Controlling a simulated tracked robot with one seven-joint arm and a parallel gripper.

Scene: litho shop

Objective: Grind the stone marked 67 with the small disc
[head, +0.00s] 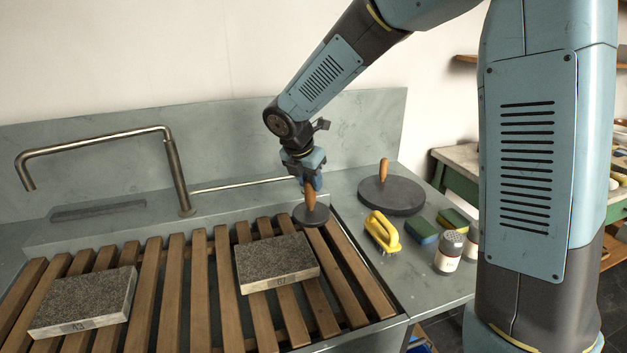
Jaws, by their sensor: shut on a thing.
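The stone marked 67 (277,262) is a speckled grey slab lying flat on the wooden slats, with its number on the front edge. The small disc (311,215) is a dark round plate with an upright wooden handle. My gripper (310,187) is shut on that handle from above. The small disc is behind and to the right of the stone marked 67, close to its far right corner. I cannot tell whether it touches the slats. A larger dark disc (393,197) with a wooden handle sits on the grey counter to the right.
A yellow brush (382,232), sponges (421,231) and a shaker (449,252) stand on the right counter. A tap (175,175) rises behind the slats. Bare slats separate the stones.

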